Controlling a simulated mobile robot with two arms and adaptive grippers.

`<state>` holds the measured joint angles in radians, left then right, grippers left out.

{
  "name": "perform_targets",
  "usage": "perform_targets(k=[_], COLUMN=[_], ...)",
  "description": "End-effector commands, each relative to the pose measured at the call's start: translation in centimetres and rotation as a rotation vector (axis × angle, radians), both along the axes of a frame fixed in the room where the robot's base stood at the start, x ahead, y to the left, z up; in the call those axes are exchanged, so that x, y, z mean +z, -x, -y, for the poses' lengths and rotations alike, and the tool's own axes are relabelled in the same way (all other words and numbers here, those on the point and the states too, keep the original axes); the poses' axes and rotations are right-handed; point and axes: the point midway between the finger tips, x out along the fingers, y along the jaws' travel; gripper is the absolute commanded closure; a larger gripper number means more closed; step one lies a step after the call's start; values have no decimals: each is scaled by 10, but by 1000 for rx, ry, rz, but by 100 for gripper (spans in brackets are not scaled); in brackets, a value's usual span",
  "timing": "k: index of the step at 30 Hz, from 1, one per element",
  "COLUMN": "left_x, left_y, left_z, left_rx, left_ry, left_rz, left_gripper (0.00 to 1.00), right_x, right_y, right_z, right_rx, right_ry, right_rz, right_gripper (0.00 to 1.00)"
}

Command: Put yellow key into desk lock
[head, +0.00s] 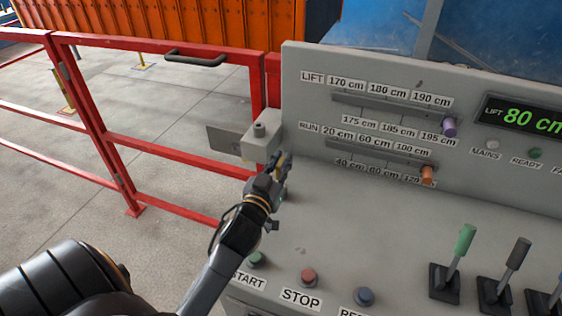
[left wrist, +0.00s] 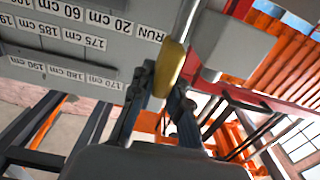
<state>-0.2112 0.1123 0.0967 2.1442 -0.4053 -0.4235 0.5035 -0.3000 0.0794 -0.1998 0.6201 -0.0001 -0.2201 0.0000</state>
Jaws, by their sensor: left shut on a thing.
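My left gripper (head: 277,170) is shut on the yellow key, just in front of the grey box on the gate post. In the left wrist view the key's yellow head (left wrist: 168,68) sits between the fingertips, and a metal shaft (left wrist: 187,22) runs from it toward the top edge. In the head view only a small bit of yellow shows at the fingertips. I cannot make out the desk lock clearly; the gripper covers part of the panel's left end. My right gripper is not in view.
The grey box (head: 262,136) on the red gate (head: 160,150) is close beside the gripper. The upright panel (head: 300,90) carries slider scales. Buttons, including a red one (head: 308,277), and several levers such as the green one (head: 465,240) stand on the desk. The desk's middle is clear.

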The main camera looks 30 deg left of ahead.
Motion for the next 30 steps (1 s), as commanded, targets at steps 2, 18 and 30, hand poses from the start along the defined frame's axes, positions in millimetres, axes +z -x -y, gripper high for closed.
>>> perform_targets(k=[2, 18, 30], left_x=[1, -3, -13], left_y=[0, 0, 0], left_z=[0, 0, 0], left_rx=[1, 0, 0], left_ry=[1, 1, 1], left_rz=[-1, 0, 0], left_gripper=[100, 100, 100], right_x=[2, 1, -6], right_y=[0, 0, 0], right_z=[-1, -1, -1], right_rx=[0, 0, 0], right_ry=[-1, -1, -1], right_rz=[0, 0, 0], right_gripper=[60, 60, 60])
